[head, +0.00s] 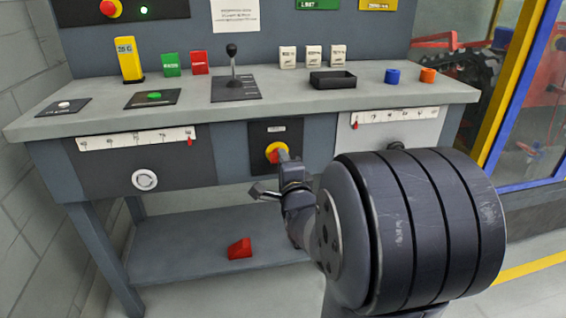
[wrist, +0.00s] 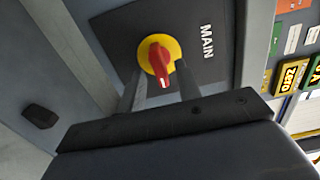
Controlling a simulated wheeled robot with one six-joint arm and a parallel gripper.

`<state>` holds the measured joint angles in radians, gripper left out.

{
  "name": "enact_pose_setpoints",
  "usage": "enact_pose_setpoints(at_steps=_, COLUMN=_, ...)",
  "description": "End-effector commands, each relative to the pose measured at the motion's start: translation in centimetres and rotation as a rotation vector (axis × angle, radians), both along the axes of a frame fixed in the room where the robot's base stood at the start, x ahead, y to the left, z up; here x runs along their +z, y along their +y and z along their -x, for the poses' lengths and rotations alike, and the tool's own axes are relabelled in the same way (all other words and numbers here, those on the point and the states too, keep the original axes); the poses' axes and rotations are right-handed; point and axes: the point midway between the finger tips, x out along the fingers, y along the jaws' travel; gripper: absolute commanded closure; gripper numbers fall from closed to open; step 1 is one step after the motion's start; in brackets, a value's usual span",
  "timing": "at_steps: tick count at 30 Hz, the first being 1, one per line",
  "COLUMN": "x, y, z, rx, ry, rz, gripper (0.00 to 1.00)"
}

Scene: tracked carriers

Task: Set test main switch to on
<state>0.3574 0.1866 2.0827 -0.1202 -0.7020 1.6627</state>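The main switch (head: 272,151) is a red handle on a yellow disc, set in a black plate on the bench front. In the wrist view the switch (wrist: 154,50) sits beside the printed word MAIN, its red handle pointing toward my gripper's palm. My gripper (wrist: 161,69) is open, with one finger on each side of the red handle and gaps visible beside it. In the head view my gripper (head: 282,158) is at the switch's lower right, and its fingers partly cover the handle. Whether a fingertip touches the disc cannot be told.
The bench top (head: 330,97) carries a black lever (head: 232,62), a black tray (head: 332,80), and blue (head: 392,76) and orange (head: 428,76) pieces. A white dial (head: 144,180) is left of the switch. A red block (head: 240,248) lies on the lower shelf (head: 190,247).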

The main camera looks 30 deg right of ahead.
Motion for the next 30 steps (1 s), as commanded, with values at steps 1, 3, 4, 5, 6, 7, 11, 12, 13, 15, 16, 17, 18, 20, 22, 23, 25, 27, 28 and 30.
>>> enact_pose_setpoints(at_steps=1, x=0.2, y=0.2, z=0.6, rx=0.0, ry=0.001, rz=0.0, gripper=0.67)
enact_pose_setpoints(at_steps=3, x=0.2, y=0.5, z=1.7, rx=0.0, ry=0.001, rz=0.0, gripper=0.67)
enact_pose_setpoints(at_steps=4, x=0.3, y=0.6, z=2.2, rx=0.0, ry=0.0, rz=0.0, gripper=0.67)
enact_pose_setpoints(at_steps=5, x=0.3, y=0.8, z=2.8, rx=-0.001, ry=0.0, rz=0.0, gripper=0.67)
enact_pose_setpoints(at_steps=6, x=0.3, y=1.0, z=3.6, rx=-0.001, ry=0.001, rz=0.0, gripper=0.67)
enact_pose_setpoints(at_steps=7, x=0.3, y=1.2, z=4.1, rx=-0.001, ry=0.0, rz=0.0, gripper=0.67)
enact_pose_setpoints(at_steps=11, x=0.3, y=1.8, z=6.4, rx=-0.002, ry=0.0, rz=-0.001, gripper=0.67)
enact_pose_setpoints(at_steps=12, x=0.3, y=2.0, z=7.0, rx=-0.002, ry=-0.001, rz=-0.001, gripper=0.67)
enact_pose_setpoints(at_steps=13, x=0.3, y=2.1, z=7.5, rx=-0.001, ry=-0.001, rz=0.0, gripper=0.67)
enact_pose_setpoints(at_steps=15, x=0.2, y=2.4, z=8.3, rx=-0.001, ry=0.0, rz=0.0, gripper=0.67)
enact_pose_setpoints(at_steps=16, x=0.2, y=2.4, z=8.6, rx=-0.001, ry=0.0, rz=0.001, gripper=0.67)
enact_pose_setpoints(at_steps=17, x=0.2, y=2.5, z=8.9, rx=-0.001, ry=-0.001, rz=0.001, gripper=0.67)
enact_pose_setpoints(at_steps=18, x=0.1, y=2.6, z=9.1, rx=-0.001, ry=0.0, rz=0.0, gripper=0.67)
enact_pose_setpoints(at_steps=20, x=0.1, y=2.7, z=9.4, rx=-0.001, ry=0.0, rz=0.0, gripper=0.67)
enact_pose_setpoints(at_steps=22, x=0.1, y=2.7, z=9.6, rx=-0.001, ry=-0.001, rz=0.0, gripper=0.67)
enact_pose_setpoints(at_steps=23, x=0.1, y=2.8, z=9.6, rx=-0.001, ry=-0.001, rz=0.0, gripper=0.67)
enact_pose_setpoints(at_steps=25, x=0.0, y=2.8, z=9.7, rx=-0.001, ry=-0.001, rz=0.0, gripper=0.67)
enact_pose_setpoints(at_steps=27, x=0.0, y=2.8, z=9.6, rx=0.0, ry=-0.001, rz=0.0, gripper=0.67)
enact_pose_setpoints(at_steps=28, x=0.0, y=2.8, z=9.6, rx=0.0, ry=-0.001, rz=0.0, gripper=0.67)
enact_pose_setpoints(at_steps=30, x=0.0, y=2.7, z=9.6, rx=0.0, ry=-0.001, rz=0.0, gripper=0.67)
